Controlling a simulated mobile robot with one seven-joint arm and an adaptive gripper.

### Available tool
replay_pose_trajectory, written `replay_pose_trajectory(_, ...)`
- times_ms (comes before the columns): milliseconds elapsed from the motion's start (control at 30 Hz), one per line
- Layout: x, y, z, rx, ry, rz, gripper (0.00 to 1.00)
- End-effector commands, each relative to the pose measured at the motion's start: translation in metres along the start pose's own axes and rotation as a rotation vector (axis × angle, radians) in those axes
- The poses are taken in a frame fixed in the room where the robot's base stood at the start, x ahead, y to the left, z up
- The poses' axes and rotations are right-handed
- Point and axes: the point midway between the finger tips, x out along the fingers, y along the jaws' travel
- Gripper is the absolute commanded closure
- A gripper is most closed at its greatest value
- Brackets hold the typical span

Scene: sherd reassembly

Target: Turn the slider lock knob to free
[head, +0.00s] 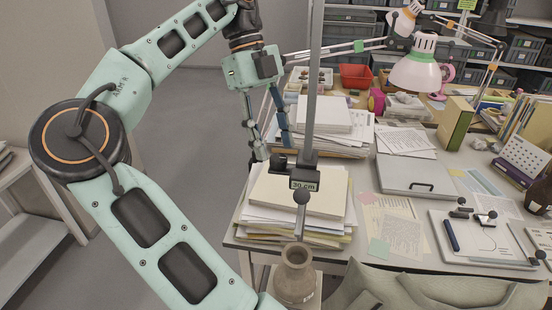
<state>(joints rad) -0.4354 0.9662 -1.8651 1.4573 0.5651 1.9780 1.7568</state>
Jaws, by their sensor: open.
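A vertical grey post (314,90) carries a dark slider (303,179) with a "30 cm" label, in the middle of the head view. A small dark knob (278,160) sticks out on the slider's left side. A round grey ball (301,196) on a short stem is just below the label; I cannot tell which of the two is the lock knob, nor its turn position. My gripper (273,147) points down, open, with its fingertips close to the left knob. I cannot tell whether they touch it. Nothing shows between the fingers.
A brown clay jar (296,272) stands below the slider. Paper stacks (300,205) lie behind the post on the desk. A grey folder box (414,175), a clipboard (480,240) and a lamp (416,70) are to the right. A chair back (430,288) is at the front right.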

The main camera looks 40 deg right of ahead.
Motion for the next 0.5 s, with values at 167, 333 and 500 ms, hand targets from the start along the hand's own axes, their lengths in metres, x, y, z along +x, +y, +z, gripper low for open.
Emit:
replay_pose_trajectory(167,0.018,0.000,0.000,-0.001,-0.001,0.000,0.57)
replay_pose_trajectory(333,0.024,0.000,0.000,-0.002,-0.001,0.000,0.57)
replay_pose_trajectory(500,0.024,0.000,0.000,-0.002,-0.001,0.000,0.57)
